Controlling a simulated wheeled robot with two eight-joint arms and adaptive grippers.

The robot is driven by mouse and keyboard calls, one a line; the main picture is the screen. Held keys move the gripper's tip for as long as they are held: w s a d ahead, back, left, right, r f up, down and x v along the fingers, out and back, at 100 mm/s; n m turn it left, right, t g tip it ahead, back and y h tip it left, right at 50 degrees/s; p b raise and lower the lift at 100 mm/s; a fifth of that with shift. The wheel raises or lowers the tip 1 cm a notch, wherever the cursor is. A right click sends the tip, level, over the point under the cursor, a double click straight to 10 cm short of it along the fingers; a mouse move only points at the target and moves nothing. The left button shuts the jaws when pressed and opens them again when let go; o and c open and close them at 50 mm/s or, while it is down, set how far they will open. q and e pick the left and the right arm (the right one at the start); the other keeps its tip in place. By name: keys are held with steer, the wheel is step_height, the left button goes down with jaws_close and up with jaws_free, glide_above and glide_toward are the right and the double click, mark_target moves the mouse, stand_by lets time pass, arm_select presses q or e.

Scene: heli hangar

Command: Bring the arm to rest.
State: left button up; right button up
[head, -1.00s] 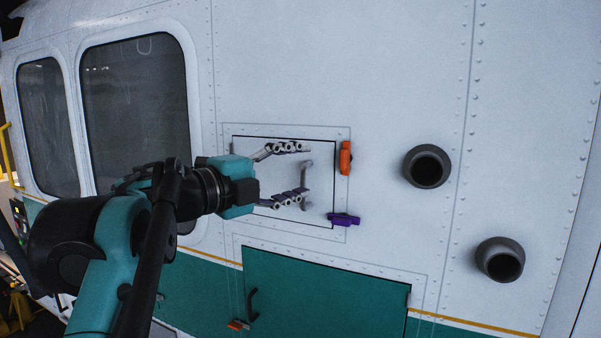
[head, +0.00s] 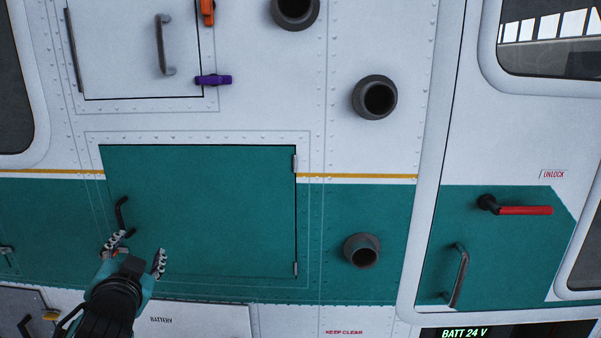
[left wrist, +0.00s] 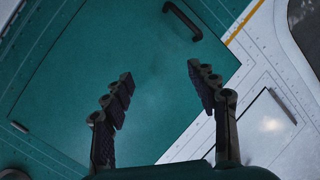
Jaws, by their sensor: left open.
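My left gripper (head: 138,250) is at the lower left of the head view, in front of the lower left part of the green hatch (head: 215,215). Its two fingers are spread apart with nothing between them. In the left wrist view the open left gripper (left wrist: 160,95) faces the green hatch (left wrist: 130,50), and the hatch's black handle (left wrist: 183,21) shows beyond the fingertips. In the head view this handle (head: 121,215) is just above the left finger; I cannot tell the gap in depth. My right gripper is not in view.
Above is a white hatch (head: 130,50) with a grey handle (head: 165,45), an orange latch (head: 207,12) and a purple latch (head: 213,80). Dark round pipes (head: 375,97) stick out of the wall. At right is a door with a red lever (head: 525,210).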

arm_select(q)
steer(key=s+d+f+n+g+h+b, duration=0.1)
steer(key=s+d+f+g+b, duration=0.2)
steer(key=f, duration=1.2)
steer(key=s+d+f+n+g+h+b, duration=0.1)
steer(key=s+d+f+b, duration=0.4)
steer(key=f, duration=1)
steer(key=s+d+f+n+g+h+b, duration=0.1)
steer(key=s+d+f+g+h+b, duration=0.2)
steer(key=f, duration=1.2)
steer(key=s+d+g+b, duration=0.1)
steer(key=s+d+b, duration=0.1)
steer(key=s, duration=0.1)
steer(key=shift+s+f+n+g, duration=0.2)
steer(key=shift+n+g, duration=0.1)
steer(key=shift+n, duration=0.1)
steer(key=shift+r, duration=0.1)
